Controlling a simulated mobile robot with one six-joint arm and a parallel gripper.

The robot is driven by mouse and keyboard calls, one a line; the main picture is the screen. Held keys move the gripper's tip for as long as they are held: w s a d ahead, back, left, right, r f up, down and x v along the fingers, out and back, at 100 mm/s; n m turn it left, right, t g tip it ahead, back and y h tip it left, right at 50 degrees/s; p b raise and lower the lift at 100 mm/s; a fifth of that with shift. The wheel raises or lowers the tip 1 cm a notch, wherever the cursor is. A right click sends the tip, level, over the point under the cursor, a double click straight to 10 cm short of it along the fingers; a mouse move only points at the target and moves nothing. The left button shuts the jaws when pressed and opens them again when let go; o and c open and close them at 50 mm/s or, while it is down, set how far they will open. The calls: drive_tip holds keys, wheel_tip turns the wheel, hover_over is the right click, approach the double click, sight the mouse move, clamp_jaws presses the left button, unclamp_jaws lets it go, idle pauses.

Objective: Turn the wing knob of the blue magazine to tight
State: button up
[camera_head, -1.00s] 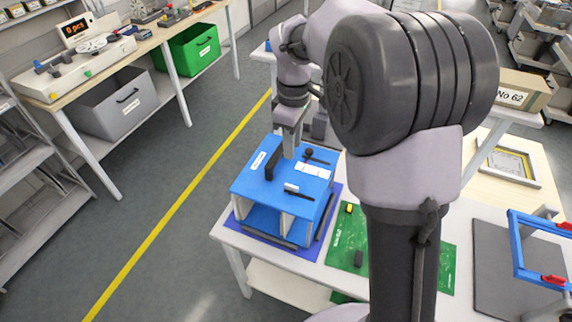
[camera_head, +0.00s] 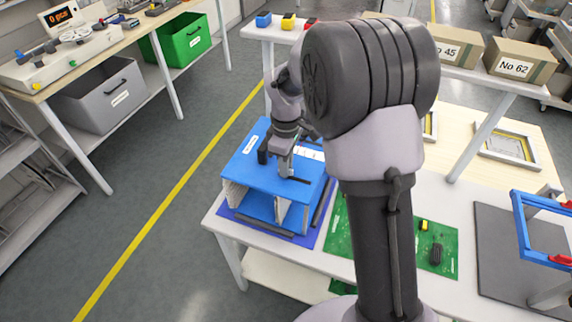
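The blue magazine (camera_head: 243,172) stands on a dark blue mat (camera_head: 301,241) at the left end of the white table. Its top bears a black handle (camera_head: 263,150), white labels and a short black bar (camera_head: 299,180). I cannot make out the wing knob for certain; my gripper covers part of the top. My gripper (camera_head: 285,173) points down over the magazine's top, right of the handle and beside the black bar. Whether it touches anything, and how far its fingers are apart, is too small to tell.
My own arm hides the middle of the table. A green board (camera_head: 449,262) with small yellow and black parts lies right of the magazine. Beyond it are a grey mat (camera_head: 490,240) and a blue frame (camera_head: 520,228). Boxes (camera_head: 517,62) stand on a raised shelf behind.

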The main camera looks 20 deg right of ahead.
clamp_jaws()
drive_tip(key=m+p, duration=0.1)
drive_tip(key=m, duration=1.3)
drive_tip(key=shift+m, duration=1.9)
